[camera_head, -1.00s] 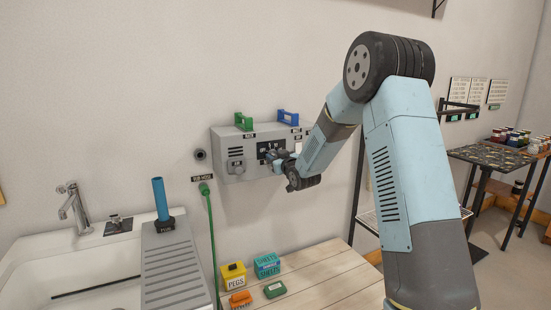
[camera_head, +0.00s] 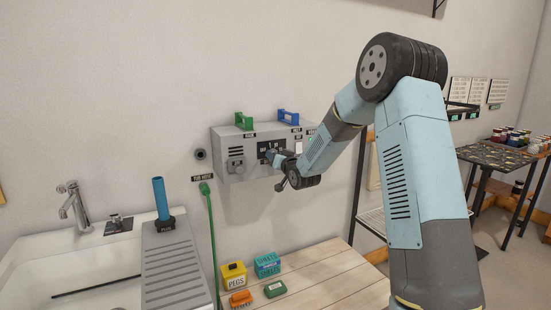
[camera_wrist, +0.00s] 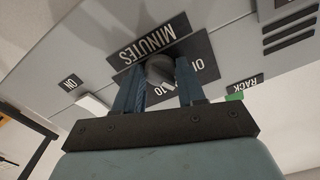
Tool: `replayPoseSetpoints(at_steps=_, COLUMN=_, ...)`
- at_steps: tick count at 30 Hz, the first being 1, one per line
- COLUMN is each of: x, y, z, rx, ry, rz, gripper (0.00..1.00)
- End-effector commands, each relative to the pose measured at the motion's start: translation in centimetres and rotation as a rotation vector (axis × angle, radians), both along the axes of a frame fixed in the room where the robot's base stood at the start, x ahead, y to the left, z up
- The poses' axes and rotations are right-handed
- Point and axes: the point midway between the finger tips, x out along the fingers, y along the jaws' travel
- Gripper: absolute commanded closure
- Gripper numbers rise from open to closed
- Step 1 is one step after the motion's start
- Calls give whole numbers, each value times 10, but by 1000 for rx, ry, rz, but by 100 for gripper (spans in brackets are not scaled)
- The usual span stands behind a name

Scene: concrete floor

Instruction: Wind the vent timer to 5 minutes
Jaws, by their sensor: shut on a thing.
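The vent timer is a dark round knob (camera_wrist: 159,70) on a black dial plate (camera_wrist: 198,62) in the wrist view. A black "MINUTES" label (camera_wrist: 149,40) sits beside it. My gripper (camera_wrist: 160,84) is shut on the knob, with one blue finger on each side. Parts of numerals show on the plate, but the fingers and knob hide the rest, and I cannot read the setting. In the head view the grey control box (camera_head: 233,142) is on the wall, and my gripper (camera_head: 272,155) is at its front face, covering the knob.
A green holder (camera_head: 244,121) and a blue holder (camera_head: 288,117) sit on top of the box. A white switch (camera_wrist: 92,106) is close to my gripper. A green hose (camera_head: 208,220) hangs at the left. Small boxes, including a yellow one (camera_head: 233,274), stand on the bench below.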

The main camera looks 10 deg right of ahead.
Motion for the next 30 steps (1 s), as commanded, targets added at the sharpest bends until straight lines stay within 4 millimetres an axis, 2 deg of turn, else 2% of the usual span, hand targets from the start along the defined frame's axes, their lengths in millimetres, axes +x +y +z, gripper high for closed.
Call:
replayPoseSetpoints(at_steps=12, x=0, y=-2, z=0, rx=194, ry=67, rz=-3, gripper=91)
replayPoseSetpoints(at_steps=29, x=1, y=-3, z=-1, rx=223, ry=78, rz=-5, gripper=91)
replayPoseSetpoints(at_steps=30, x=1, y=-3, z=-1, rx=223, ry=78, rz=-6, gripper=58)
